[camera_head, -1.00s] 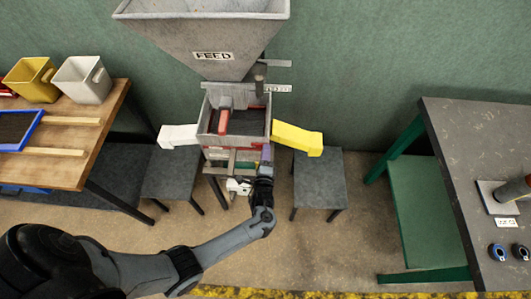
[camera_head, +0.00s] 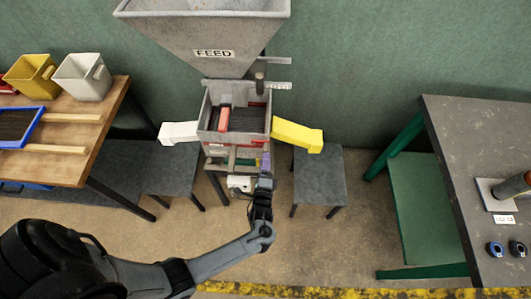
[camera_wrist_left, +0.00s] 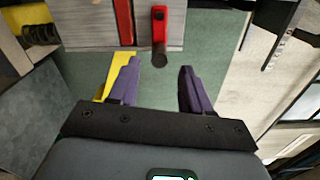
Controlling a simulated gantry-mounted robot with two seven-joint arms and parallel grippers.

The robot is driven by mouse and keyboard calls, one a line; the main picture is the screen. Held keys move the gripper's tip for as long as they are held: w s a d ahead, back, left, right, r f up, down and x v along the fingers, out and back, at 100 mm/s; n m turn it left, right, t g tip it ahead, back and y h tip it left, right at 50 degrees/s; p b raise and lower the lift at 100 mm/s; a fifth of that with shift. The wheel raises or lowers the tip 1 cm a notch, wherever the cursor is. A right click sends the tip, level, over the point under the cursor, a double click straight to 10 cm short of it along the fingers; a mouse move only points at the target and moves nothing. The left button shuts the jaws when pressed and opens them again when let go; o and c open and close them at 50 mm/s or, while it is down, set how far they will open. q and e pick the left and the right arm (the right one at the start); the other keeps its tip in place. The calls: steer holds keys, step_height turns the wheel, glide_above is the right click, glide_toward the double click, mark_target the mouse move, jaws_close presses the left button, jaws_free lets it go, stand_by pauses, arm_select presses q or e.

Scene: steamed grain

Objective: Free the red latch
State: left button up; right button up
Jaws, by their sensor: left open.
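My left gripper (camera_head: 265,163) is open and empty at the lower front of the feed machine, below its grey box (camera_head: 263,122). In the left wrist view its two purple fingers (camera_wrist_left: 158,68) are spread apart. A small red latch piece (camera_wrist_left: 158,14) with a dark round knob (camera_wrist_left: 159,56) lies just beyond the fingertips, on a grey panel. The knob lines up with the gap between the fingers and appears clear of both. A longer red bar (camera_wrist_left: 124,22) runs beside it to the left. The latch is hard to make out in the head view. My right gripper is not in view.
A white chute (camera_head: 179,133) and a yellow chute (camera_head: 298,136) stick out from the machine's sides. The FEED hopper (camera_head: 205,25) stands above. Dark stools (camera_head: 319,178) flank it. A wooden table (camera_head: 75,165) is left, a grey table (camera_head: 465,130) right.

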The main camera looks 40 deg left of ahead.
arm_select(q)
steer(key=v, duration=0.5)
stand_by(0.4)
